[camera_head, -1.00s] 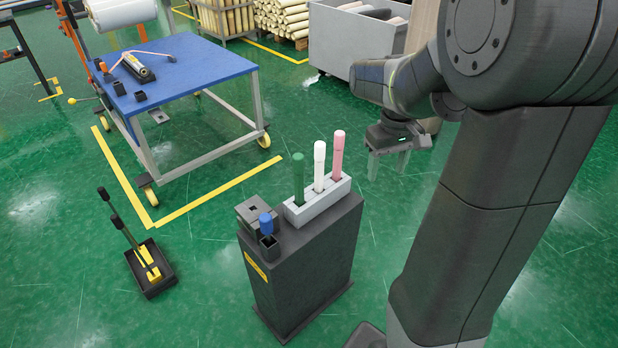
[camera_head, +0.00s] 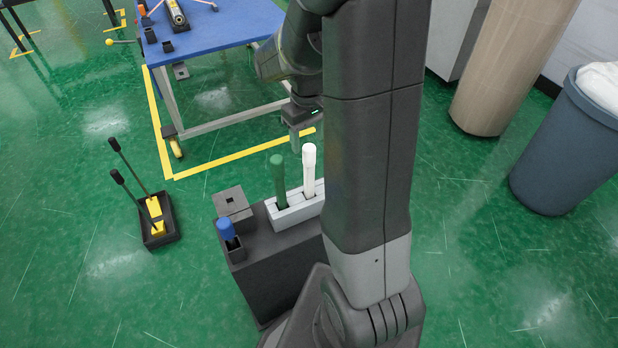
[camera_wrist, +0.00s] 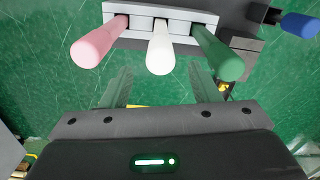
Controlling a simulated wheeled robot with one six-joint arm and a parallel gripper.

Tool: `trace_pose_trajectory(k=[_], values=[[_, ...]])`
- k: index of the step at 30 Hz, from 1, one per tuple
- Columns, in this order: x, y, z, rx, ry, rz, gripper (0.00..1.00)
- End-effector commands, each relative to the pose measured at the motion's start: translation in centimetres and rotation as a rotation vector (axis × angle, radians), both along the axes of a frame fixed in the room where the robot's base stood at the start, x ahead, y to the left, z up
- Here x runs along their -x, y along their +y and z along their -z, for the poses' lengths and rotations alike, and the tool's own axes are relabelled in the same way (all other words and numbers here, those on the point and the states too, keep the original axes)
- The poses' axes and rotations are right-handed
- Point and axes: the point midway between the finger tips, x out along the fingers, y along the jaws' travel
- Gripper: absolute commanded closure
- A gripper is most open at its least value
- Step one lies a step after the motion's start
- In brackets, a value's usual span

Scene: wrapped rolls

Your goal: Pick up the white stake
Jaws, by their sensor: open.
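The white stake (camera_head: 309,170) stands upright in a light grey slotted holder (camera_head: 288,219) on a dark stand (camera_head: 262,278). The green stake (camera_head: 279,178) stands beside it. In the wrist view the white stake (camera_wrist: 160,50) is in the middle slot, between the pink stake (camera_wrist: 98,42) and the green one. The pink stake is hidden behind my arm in the head view. My gripper (camera_head: 297,140) is open and empty, just behind the stakes. In the wrist view its pale, see-through fingers (camera_wrist: 160,85) are spread on either side of the white stake, apart from it.
A blue-handled tool (camera_head: 226,229) sits in a small dark cup on the stand. A black tray with two levers (camera_head: 158,222) is on the floor at left. A blue-topped table (camera_head: 215,30) stands behind. A grey bin (camera_head: 565,150) is at right.

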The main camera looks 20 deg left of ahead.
Motion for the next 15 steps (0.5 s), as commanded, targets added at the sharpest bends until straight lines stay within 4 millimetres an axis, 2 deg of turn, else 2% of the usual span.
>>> trace_pose_trajectory(k=[5, 12, 15], values=[[0.1, -0.1, 1.2, 0.002, 0.002, 0.0, 0.44], [0.3, -0.5, 4.7, 0.003, 0.003, 0.0, 0.44], [0.3, -0.5, 5.5, 0.001, 0.002, 0.0, 0.44]])
